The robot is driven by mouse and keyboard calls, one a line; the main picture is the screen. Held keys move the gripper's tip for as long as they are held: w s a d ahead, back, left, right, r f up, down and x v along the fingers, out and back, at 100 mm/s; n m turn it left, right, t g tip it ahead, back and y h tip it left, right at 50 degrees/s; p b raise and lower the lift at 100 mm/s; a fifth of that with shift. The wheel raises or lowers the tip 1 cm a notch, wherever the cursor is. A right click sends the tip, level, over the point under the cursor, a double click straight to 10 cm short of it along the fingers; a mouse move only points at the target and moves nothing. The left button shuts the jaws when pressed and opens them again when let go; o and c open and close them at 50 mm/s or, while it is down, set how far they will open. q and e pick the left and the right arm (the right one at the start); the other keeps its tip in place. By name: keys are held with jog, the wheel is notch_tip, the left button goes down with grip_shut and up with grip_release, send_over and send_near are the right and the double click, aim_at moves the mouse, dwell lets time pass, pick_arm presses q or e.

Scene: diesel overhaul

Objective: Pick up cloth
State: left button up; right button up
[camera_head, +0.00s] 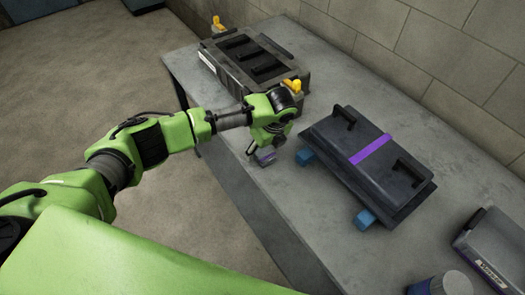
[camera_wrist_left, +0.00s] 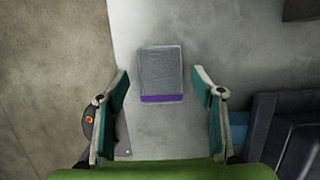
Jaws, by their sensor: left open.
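The cloth looks like a small folded grey pad with a purple edge (camera_wrist_left: 161,72). In the head view the cloth (camera_head: 265,157) lies near the front edge of the grey table. In the left wrist view my left gripper (camera_wrist_left: 160,80) is open, with one finger on each side of the cloth and a gap to both. In the head view my left gripper (camera_head: 262,148) is right over the cloth and hides part of it. I cannot tell the exact height between them. My right gripper is not in view.
A black lid with handles and a purple stripe (camera_head: 345,172) rests on blue blocks (camera_head: 365,219) to the right. A dark engine block (camera_head: 250,58) with yellow parts stands behind. A grey case (camera_head: 495,245) and a can (camera_head: 450,285) are at lower right. The table (camera_head: 255,190) is bare around the cloth.

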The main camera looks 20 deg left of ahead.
pick_arm(q)
jog(key=shift+f, duration=0.25)
jog(key=c, duration=1.2)
jog(key=shift+w+r, duration=0.1)
jog(key=shift+r, duration=0.05)
jog(key=shift+r, duration=0.25)
notch_tip(320, 180, up, 2)
jog(key=shift+r, duration=0.1)
jog(key=s+a+r+b, duration=0.1)
jog(key=s+r, duration=0.2)
jog(key=s, duration=0.1)
jog(key=s+a+r+b, duration=0.1)
jog(key=s+a+r, duration=0.1)
jog(key=s, duration=0.3)
jog(key=s+a+r+b, duration=0.1)
jog(key=s+r, duration=0.3)
jog(key=r, duration=0.1)
jog(key=shift+s+a, duration=0.2)
jog(key=shift+a, duration=0.05)
